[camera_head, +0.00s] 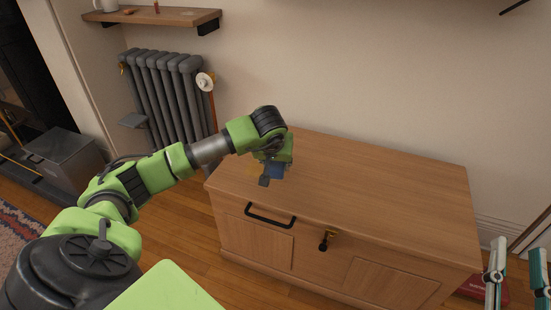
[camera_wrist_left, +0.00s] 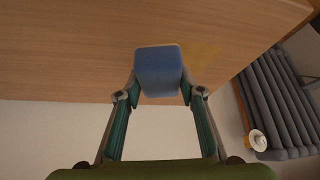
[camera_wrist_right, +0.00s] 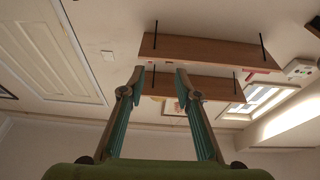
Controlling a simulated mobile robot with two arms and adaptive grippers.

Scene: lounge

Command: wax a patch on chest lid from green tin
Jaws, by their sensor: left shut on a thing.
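My left gripper (camera_head: 272,180) is at the left end of the lid, shut on a blue block with a yellow underside (camera_wrist_left: 158,72). The block is at the lid surface; whether it touches is hard to tell. A faint yellowish patch (camera_wrist_left: 203,62) shows on the lid beside the block in the left wrist view. My right gripper (camera_head: 518,278) is open and empty, right of the chest. I see no green tin.
A grey radiator (camera_head: 165,95) stands behind the chest's left end. A wall shelf (camera_head: 150,18) holds a mug and small items. A grey metal box (camera_head: 65,158) stands at the left. A red object (camera_head: 472,287) lies on the floor at right. Most of the lid is clear.

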